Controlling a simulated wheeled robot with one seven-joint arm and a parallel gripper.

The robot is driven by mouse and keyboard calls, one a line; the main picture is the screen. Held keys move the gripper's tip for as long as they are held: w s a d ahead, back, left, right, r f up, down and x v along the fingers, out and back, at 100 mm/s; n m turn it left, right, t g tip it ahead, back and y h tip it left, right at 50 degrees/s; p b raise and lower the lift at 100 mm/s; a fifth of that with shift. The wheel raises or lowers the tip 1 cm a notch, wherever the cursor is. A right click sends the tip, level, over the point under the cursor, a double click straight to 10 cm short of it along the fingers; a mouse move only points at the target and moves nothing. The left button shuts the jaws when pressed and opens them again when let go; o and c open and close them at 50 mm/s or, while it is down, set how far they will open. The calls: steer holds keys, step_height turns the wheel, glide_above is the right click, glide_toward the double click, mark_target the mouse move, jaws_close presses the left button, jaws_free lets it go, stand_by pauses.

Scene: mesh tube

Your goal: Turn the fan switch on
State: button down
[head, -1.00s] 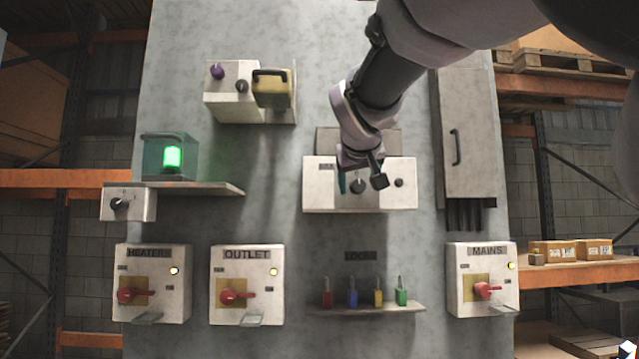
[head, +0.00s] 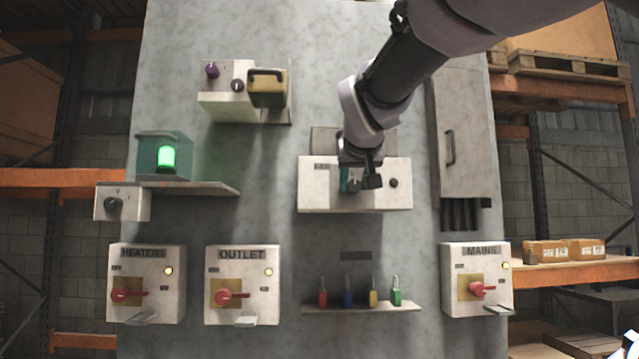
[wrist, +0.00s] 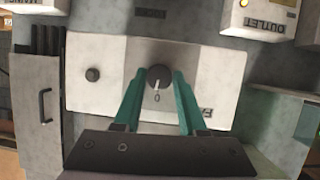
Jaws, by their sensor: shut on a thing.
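The fan box (head: 322,190) is a pale box on the upper middle of the grey panel, partly covered by my arm in the head view. In the wrist view the fan box (wrist: 215,75) appears upside down, with its dark round fan switch (wrist: 159,77) near the middle and a "0" mark beside it. My gripper (wrist: 158,84) has its two green fingers on either side of the switch, closed on it. In the head view my gripper (head: 355,182) is at the front of the box, and the switch is mostly hidden behind it.
A second dark knob (wrist: 92,74) sits on the same box. A tall cabinet with a handle (head: 450,148) stands to the right. Below are the heaters box (head: 175,310), outlet box (head: 272,310), mains box (head: 500,300) and a shelf of coloured padlocks (head: 350,308). A green lamp (head: 167,158) glows at left.

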steer(key=m+y, duration=0.2)
steer(key=m, duration=0.1)
steer(key=shift+d+f+m+y, duration=0.1)
steer(key=shift+d+m+y, duration=0.05)
steer(key=shift+m+y, duration=0.2)
steer(key=shift+d+m+y, duration=0.15)
steer(key=shift+m+y, duration=0.9)
steer(key=shift+m, duration=0.4)
steer(key=shift+c, duration=2.3)
jaws_free()
steer(key=v, duration=1.1)
steer(key=shift+f, duration=0.25)
